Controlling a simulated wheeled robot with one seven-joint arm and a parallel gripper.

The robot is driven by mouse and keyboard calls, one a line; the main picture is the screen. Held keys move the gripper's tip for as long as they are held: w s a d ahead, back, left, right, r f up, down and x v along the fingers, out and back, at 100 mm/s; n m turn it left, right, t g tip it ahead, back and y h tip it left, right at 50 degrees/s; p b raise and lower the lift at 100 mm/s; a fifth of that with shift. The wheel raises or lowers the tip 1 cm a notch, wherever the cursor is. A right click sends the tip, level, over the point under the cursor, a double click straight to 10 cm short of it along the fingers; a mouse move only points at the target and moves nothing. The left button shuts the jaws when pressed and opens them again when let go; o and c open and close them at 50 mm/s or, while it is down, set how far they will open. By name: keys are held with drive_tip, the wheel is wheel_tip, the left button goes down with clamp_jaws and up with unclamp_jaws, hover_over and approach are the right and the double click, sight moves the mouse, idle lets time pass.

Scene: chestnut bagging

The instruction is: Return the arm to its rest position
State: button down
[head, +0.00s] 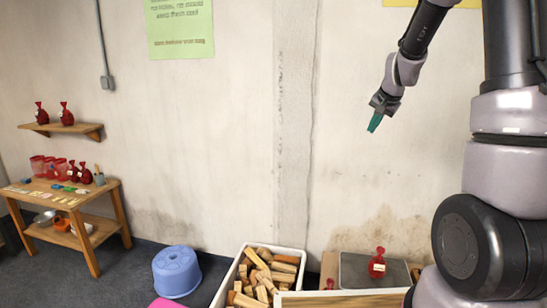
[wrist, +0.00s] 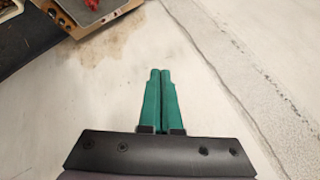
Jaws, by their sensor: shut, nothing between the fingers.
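My gripper (head: 374,124) hangs in the air in the upper right of the head view, in front of the bare wall and above the table with the grey tray. Its teal fingers point down. In the wrist view the two teal fingers (wrist: 160,72) lie side by side, shut, with nothing between them. My arm is bent, with its upper links at the right edge of the head view.
A red bag (head: 377,263) stands on a grey tray (head: 352,270) at lower right. A white crate (head: 224,289) of wood blocks and a blue stool (head: 176,270) stand left of it. A wooden table (head: 83,215) with red bags is far left. Air around my gripper is clear.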

drive_tip(key=s+a+r+n+y, duration=0.1)
drive_tip(key=s+a+r, duration=0.2)
drive_tip(key=s+r, duration=0.3)
drive_tip(key=s+a+r+n, duration=0.1)
drive_tip(key=s+a+r, duration=0.3)
drive_tip(key=s, duration=0.5)
drive_tip(key=s+a+r+n, duration=0.1)
drive_tip(key=s+r+n, duration=0.1)
drive_tip(key=s, duration=1.5)
drive_tip(key=shift+s+a+r+y, duration=0.2)
drive_tip(key=shift+s+r+y, duration=0.1)
drive_tip(key=shift+s+r, duration=0.05)
drive_tip(key=shift+w, duration=0.1)
